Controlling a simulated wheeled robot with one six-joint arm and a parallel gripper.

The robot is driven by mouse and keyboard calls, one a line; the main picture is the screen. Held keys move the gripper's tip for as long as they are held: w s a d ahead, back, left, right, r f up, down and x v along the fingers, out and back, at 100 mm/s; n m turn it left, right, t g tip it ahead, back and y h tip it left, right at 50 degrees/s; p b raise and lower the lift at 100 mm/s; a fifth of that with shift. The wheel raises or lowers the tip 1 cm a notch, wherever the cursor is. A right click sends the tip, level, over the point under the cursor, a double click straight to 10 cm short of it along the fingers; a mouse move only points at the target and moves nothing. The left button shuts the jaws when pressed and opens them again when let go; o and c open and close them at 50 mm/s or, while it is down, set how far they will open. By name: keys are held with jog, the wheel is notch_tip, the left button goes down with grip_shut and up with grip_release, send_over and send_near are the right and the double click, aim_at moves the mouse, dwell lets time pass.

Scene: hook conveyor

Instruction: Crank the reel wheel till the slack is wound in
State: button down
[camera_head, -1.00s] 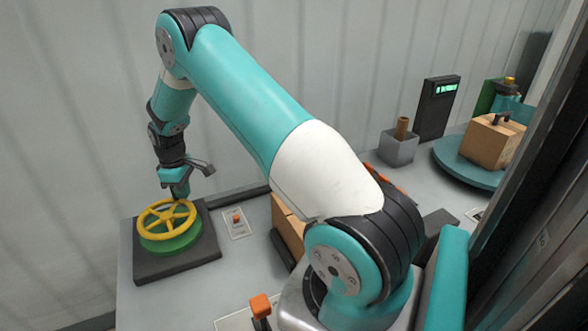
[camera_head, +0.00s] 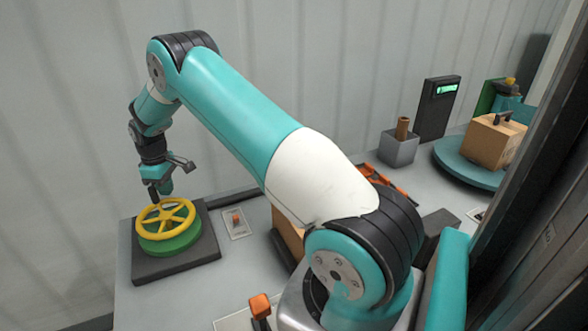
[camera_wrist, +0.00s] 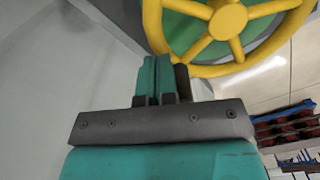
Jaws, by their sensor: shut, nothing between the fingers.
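The reel wheel (camera_head: 165,218) is a yellow spoked wheel over a green drum (camera_head: 172,243) on a dark square base (camera_head: 196,252), at the left of the worktop. It also shows in the wrist view (camera_wrist: 226,22), at the top right. My gripper (camera_head: 156,197) is at the far left edge of the wheel, pointing down. In the wrist view my gripper (camera_wrist: 155,65) has its fingers together and empty, beside a dark upright peg (camera_wrist: 183,80) by the wheel's rim. I cannot tell whether the fingers touch the peg or the rim.
An orange switch on a plate (camera_head: 236,221) lies right of the base. An orange-topped lever (camera_head: 260,305) stands nearer. A grey bin (camera_head: 398,147), a dark display post (camera_head: 438,108) and a round teal turntable (camera_head: 462,170) with a box (camera_head: 493,140) are at the right.

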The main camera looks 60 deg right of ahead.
aim_at(150, 188)
jog(key=shift+w+a, duration=0.5)
jog(key=shift+a, duration=0.25)
jog(key=shift+w+a, duration=0.45)
jog(key=shift+a, duration=0.3)
jog(key=shift+a, duration=1.85)
jog(key=shift+s+a, duration=0.4)
jog(key=shift+a, duration=0.4)
jog(key=shift+s+a, duration=0.4)
jog(key=shift+a, duration=0.35)
